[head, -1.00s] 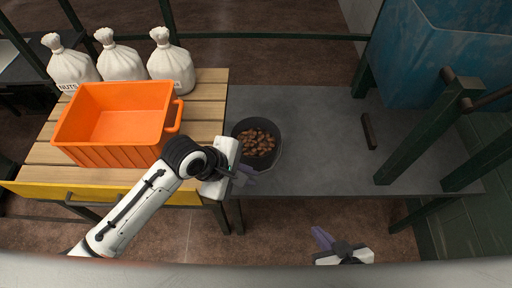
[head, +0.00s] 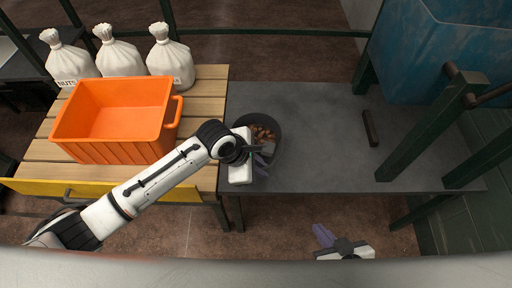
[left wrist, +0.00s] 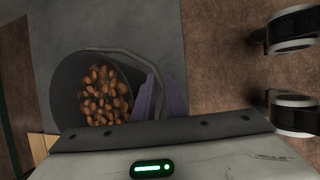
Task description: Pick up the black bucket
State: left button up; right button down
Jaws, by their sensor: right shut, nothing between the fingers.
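The black bucket (head: 275,128) stands on the grey tabletop, filled with brown nuts; it also shows in the left wrist view (left wrist: 62,85). Its thin handle (left wrist: 135,60) arcs over toward my left gripper (left wrist: 160,98). The purple fingers are apart, with the handle passing between them. In the head view my left gripper (head: 264,162) is at the bucket's near side and covers part of the bucket. My right gripper (head: 325,237) is shut and empty, in front of the table's near edge.
An orange crate (head: 110,145) stands on the wooden table at left, with several white sacks (head: 120,60) behind it. A dark bar (head: 370,128) lies on the grey tabletop (head: 320,150). Green posts (head: 425,130) stand at right; the middle tabletop is clear.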

pick_arm(q)
jog(key=x, duration=0.2)
jog(key=shift+d+f, duration=0.15)
jog(key=shift+f, duration=0.1)
grip_shut()
dwell(1.1)
jog(key=shift+w+r, duration=0.1)
jog(key=shift+r, duration=0.05)
notch_tip(320, 180, up, 9)
jog(key=p, duration=0.1)
jog(key=s+a+r+m+g+y, duration=0.1)
jog(key=s+a+r+m+g, duration=0.2)
jog(key=a+r+m, duration=0.5)
jog(key=s+a+r+m+g+y, duration=0.1)
jog(key=s+a+r+m+g, duration=0.2)
jog(key=a+r+m, duration=0.6)
jog(key=s+a+r, duration=0.1)
jog(key=a, duration=0.4)
jog(key=shift+s+r+m+g, duration=0.3)
jog(key=shift+s+r+g, duration=0.05)
jog(key=shift+g, duration=0.05)
